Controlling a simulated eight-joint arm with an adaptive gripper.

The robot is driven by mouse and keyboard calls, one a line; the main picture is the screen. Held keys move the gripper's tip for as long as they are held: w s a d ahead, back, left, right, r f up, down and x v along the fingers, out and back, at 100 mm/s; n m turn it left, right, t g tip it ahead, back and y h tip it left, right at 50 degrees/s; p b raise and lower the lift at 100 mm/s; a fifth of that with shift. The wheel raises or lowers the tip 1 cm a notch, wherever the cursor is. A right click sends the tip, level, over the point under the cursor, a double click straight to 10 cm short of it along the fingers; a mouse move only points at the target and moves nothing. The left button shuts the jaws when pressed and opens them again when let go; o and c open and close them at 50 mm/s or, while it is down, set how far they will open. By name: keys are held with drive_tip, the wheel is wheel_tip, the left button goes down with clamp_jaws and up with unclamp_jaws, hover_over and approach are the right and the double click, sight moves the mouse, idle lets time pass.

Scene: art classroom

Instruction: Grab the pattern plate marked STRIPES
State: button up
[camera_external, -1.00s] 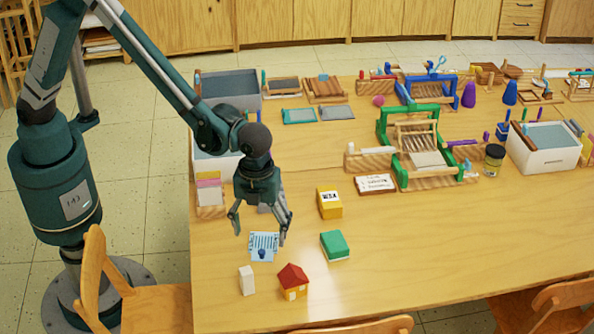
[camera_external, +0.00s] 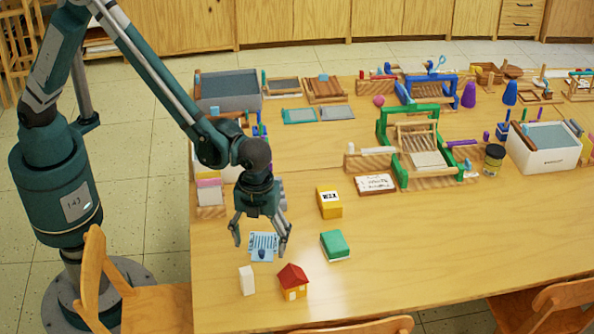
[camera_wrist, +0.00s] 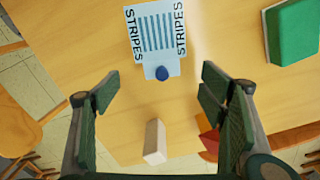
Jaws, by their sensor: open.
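The pattern plate marked STRIPES (camera_wrist: 151,28) is a light blue sheet with dark blue stripes and a round blue knob (camera_wrist: 162,73) at one edge. It lies flat on the table, and it also shows in the external view (camera_external: 264,241). My gripper (camera_external: 261,249) is open and empty above the plate; its fingers partly flank the plate in the external view. In the wrist view the open fingers (camera_wrist: 158,95) are spread wide, and the plate lies at the top of the picture, with the knob between the finger lines. Both STRIPES labels are readable.
A white block (camera_external: 247,280) and a red-roofed toy house (camera_external: 293,284) stand in front of the plate. A green block (camera_external: 335,245) and a yellow box (camera_external: 329,203) stand to its right. A green loom (camera_external: 402,165) is farther back. The front right table is clear.

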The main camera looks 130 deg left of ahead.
sight(260, 251)
drive_tip(key=shift+f+b, duration=0.3)
drive_tip(key=shift+f, duration=1.4)
drive_tip(key=shift+c, duration=0.2)
clamp_jaws()
